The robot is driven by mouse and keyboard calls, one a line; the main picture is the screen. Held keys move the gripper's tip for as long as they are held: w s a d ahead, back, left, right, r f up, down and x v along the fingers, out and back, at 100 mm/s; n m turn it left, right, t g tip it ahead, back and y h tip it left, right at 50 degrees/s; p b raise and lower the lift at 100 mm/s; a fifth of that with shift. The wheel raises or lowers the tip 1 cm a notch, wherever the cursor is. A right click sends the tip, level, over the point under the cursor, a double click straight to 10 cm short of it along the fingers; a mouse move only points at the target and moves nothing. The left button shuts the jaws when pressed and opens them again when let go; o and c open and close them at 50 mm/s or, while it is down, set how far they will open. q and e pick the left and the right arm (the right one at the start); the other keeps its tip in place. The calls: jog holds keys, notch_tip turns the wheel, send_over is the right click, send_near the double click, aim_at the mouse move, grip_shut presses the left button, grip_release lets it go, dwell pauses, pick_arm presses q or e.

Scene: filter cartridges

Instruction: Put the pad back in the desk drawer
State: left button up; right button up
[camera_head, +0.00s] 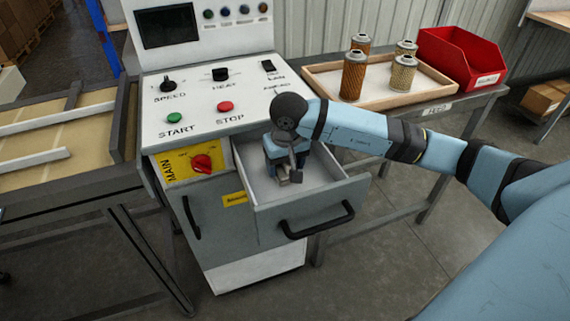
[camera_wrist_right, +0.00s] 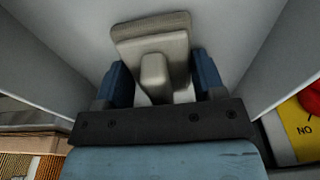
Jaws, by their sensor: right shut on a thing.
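The desk drawer (camera_head: 325,190) of the control desk stands pulled open, with a black handle on its front. My right gripper (camera_head: 288,178) reaches down into the drawer. In the right wrist view, its two blue fingers (camera_wrist_right: 158,85) are shut on the grip of the pad (camera_wrist_right: 151,38), a beige block with a darker, textured edge. The pad is inside the drawer, between its walls. In the head view the pad is mostly hidden by the gripper. I cannot tell whether it touches the drawer floor. My left gripper is not in view.
The desk panel (camera_head: 205,112) with knobs and buttons rises behind the drawer. A yellow plate with a red main switch (camera_head: 201,163) is left of it. At the right, a table holds a wooden tray (camera_head: 322,77) with several filter cartridges and a red bin (camera_head: 462,58).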

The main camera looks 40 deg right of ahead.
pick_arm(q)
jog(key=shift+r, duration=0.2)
pick_arm(e)
jog(key=shift+f, duration=0.2)
jog(key=o, duration=1)
jog(key=shift+r, duration=0.1)
jog(key=shift+c, duration=0.2)
jog(key=shift+r, duration=0.3)
jog(key=r, duration=0.3)
jog(key=r+p, duration=0.1)
jog(key=r, duration=0.3)
jog(key=s+r, duration=0.1)
jog(key=r, duration=0.2)
jog(key=shift+s+a+r+p, duration=0.1)
jog(key=shift+a+r+p, duration=0.1)
jog(key=shift+r+p, duration=0.1)
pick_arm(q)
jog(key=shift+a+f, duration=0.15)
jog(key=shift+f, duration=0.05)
pick_arm(e)
jog(key=shift+s+r, duration=0.1)
jog(key=shift+r, duration=0.4)
